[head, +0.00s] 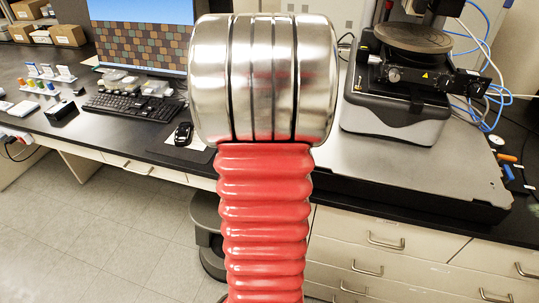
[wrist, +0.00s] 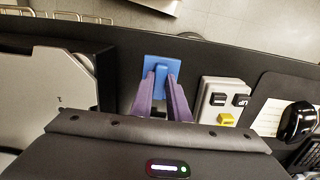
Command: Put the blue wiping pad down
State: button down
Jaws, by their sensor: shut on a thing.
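The blue wiping pad (wrist: 154,63) is in the wrist view, a flat blue rectangle with a raised grip. My gripper (wrist: 161,77) has two purple fingers shut on this grip. The pad is over the dark bench top (wrist: 120,58), near its edge. I cannot tell whether it touches the bench or hangs just above it. In the head view my own arm covers the middle, and the gripper and pad are hidden.
A grey control box (wrist: 222,99) with black and yellow buttons is right of the pad. A black mouse (wrist: 297,121) lies further right. A grey instrument base (wrist: 45,95) stands left. The keyboard (head: 133,104) and profiler stage (head: 413,38) show in the head view.

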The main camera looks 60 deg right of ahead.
jog(key=c, duration=1.7)
grip_release()
jog(key=shift+r, duration=0.1)
notch_tip(320, 180, up, 12)
jog(key=shift+a, duration=0.1)
